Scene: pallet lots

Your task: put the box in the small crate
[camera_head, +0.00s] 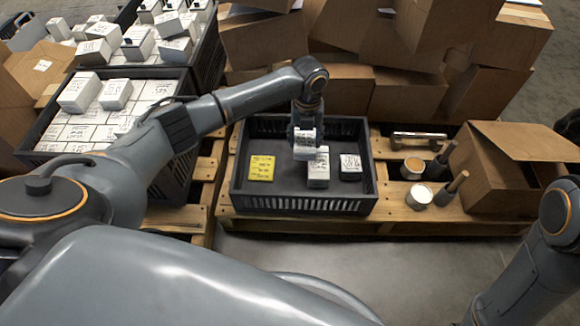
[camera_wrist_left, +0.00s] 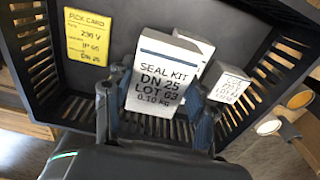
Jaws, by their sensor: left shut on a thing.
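My left gripper (camera_head: 306,133) is shut on a white box (camera_head: 305,152) and holds it over the small dark crate (camera_head: 300,206). In the left wrist view the box (camera_wrist_left: 158,82) sits between the fingers of the left gripper (camera_wrist_left: 157,90); its label reads SEAL KIT, DN 25, LOT 63, 0.10 kg. Two other white boxes are inside the crate: one (camera_head: 318,174) just beside the held box, one (camera_head: 350,166) at the right. A yellow pick card (camera_head: 261,168) lies in the crate's left part. I cannot tell whether the held box touches the neighbouring one.
The crate stands on a wooden pallet (camera_head: 400,214). Tins (camera_head: 418,196), dark-handled tools (camera_head: 452,188) and an open cardboard box (camera_head: 510,165) are to its right. Cardboard boxes (camera_head: 345,45) are piled behind. Larger crates (camera_head: 178,160) full of white boxes stand left.

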